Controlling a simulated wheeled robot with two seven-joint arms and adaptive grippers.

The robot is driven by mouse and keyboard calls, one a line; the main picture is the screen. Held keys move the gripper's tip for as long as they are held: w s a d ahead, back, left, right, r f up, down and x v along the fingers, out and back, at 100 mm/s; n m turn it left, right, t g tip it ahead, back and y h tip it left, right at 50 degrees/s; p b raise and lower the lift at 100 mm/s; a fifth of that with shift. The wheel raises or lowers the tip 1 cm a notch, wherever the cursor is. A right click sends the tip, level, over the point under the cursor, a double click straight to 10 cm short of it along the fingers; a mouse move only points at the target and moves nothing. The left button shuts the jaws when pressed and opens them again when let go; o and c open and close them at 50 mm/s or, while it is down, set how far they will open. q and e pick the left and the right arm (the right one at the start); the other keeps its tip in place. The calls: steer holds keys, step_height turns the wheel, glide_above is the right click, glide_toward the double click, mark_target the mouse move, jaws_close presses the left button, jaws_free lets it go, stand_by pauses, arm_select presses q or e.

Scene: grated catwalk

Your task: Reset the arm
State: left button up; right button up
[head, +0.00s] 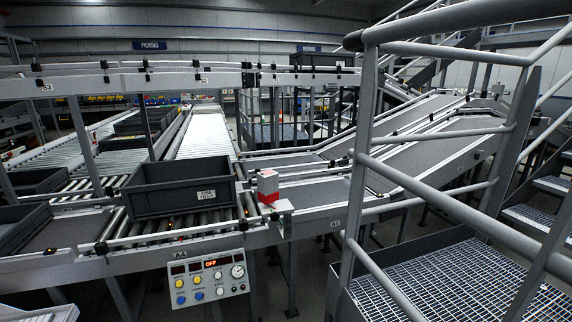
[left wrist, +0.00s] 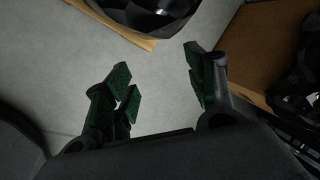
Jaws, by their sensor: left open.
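My left gripper (left wrist: 160,88) shows in the left wrist view. Its two dark green-padded fingers are spread apart with nothing between them. Grey floor (left wrist: 60,45) lies beyond the fingers. Neither gripper shows in the head view. My right gripper is in neither view.
A grey tote (head: 180,195) stands on the roller conveyor. Below it hangs a control panel (head: 208,279) with a display reading OFF. Grey railings (head: 353,190) and grated steps (head: 450,285) fill the right. In the wrist view, a brown surface (left wrist: 262,45) lies right.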

arm_select(q)
steer(key=s+d+f+n+h, duration=0.15)
steer(key=d+f, duration=0.25)
steer(key=d, duration=1.2)
steer(key=s+d+f+h, duration=0.15)
steer(key=d+f, duration=0.25)
steer(key=d, duration=1.2)
steer(key=s+d+r+p, duration=0.1)
steer(key=d+r+p, duration=0.2)
steer(key=r+p, duration=0.5)
steer(key=s+d+r+h+p, duration=0.1)
steer(key=d+r+p, duration=0.2)
steer(key=r+p, duration=0.5)
steer(key=shift+d+g+h+p, duration=0.2)
steer(key=shift+g+h+p, duration=0.1)
steer(key=shift+g+p, duration=0.1)
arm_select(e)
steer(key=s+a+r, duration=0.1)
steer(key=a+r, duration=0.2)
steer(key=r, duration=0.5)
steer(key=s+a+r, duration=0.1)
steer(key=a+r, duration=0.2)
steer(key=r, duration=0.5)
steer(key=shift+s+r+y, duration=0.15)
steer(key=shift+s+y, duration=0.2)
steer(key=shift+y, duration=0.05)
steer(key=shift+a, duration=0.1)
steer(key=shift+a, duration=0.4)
